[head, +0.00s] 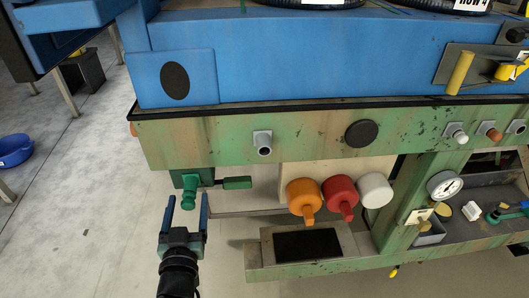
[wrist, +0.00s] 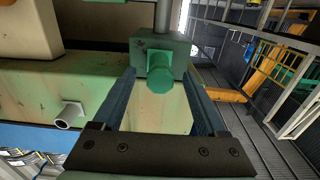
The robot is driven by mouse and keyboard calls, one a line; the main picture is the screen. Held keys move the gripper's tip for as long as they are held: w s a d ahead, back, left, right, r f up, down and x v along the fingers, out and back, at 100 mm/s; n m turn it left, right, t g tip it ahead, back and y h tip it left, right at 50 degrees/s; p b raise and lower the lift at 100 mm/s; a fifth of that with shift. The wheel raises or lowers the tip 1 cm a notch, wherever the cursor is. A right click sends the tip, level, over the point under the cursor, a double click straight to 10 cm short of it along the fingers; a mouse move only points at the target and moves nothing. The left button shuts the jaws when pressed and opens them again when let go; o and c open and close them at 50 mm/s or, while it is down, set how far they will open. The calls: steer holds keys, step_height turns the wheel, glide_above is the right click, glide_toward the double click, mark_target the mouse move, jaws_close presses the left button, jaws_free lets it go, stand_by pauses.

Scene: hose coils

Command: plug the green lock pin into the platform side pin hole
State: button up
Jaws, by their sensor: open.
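The green lock pin (head: 189,201) sits in a dark green block below the left end of the platform's green side beam, its round knob facing my gripper. In the wrist view the knob (wrist: 160,79) shows between my blue fingers. My gripper (head: 188,203) is open, a finger on either side of the knob; I see no contact. A grey square fitting with a round opening (head: 263,143) is on the beam up and right of the pin. It looks like the side pin hole, and also shows at the left in the wrist view (wrist: 68,115).
A green handle (head: 237,183) sticks out right of the block. Orange (head: 304,195), red (head: 340,197) and white (head: 375,190) knobs hang further right under the beam. A blue basin (head: 15,150) stands far left. The floor left of my gripper is clear.

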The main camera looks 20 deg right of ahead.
steer(key=shift+s+a, duration=0.1)
steer(key=shift+s, duration=0.05)
steer(key=shift+p+v, duration=1.55)
steer(key=shift+v, duration=0.3)
steer(key=shift+s, duration=0.2)
steer(key=shift+s+a, duration=0.1)
steer(key=shift+s, duration=0.05)
